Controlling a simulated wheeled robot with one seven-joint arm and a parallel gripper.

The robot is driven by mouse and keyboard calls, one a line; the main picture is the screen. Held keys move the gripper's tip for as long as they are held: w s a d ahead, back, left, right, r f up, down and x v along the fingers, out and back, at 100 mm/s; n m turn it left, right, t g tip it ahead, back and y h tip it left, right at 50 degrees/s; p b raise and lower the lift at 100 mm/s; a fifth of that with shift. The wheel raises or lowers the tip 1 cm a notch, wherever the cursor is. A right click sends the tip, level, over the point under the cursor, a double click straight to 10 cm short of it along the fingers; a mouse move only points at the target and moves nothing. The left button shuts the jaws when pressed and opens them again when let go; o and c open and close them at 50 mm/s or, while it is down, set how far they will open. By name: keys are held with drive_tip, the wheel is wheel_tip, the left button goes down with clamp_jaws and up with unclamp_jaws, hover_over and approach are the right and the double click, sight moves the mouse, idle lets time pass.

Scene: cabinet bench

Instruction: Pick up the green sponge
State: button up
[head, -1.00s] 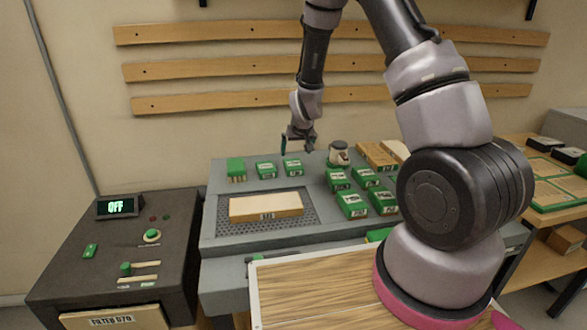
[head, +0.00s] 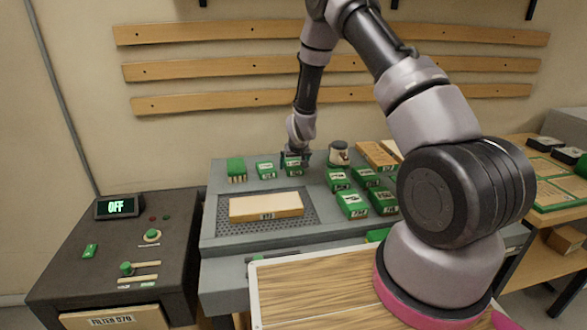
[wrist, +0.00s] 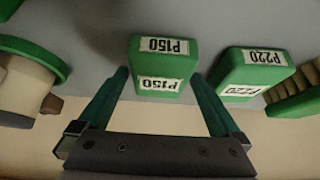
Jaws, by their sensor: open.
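Several green blocks with white labels stand on the grey bench. None is plainly marked as the sponge. My gripper (head: 296,157) is over a green block labelled P150 (head: 293,169), in the back row. In the wrist view the open fingers (wrist: 160,78) lie to either side of the near part of this P150 block (wrist: 164,50), with nothing gripped. I cannot tell whether the fingertips reach down to its sides. A second green block, labelled P220 (wrist: 248,70), sits just right of it in the wrist view and left of it in the head view (head: 266,170).
A green brush (head: 236,167) stands at the row's left end. A jar (head: 339,154) is close on the gripper's right. More green blocks (head: 352,204) stand further right. A wooden block (head: 266,207) lies on a perforated mat (head: 232,227) in front.

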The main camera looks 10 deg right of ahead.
sight(294, 165)
drive_tip(key=c, duration=1.3)
wheel_tip(294, 165, up, 10)
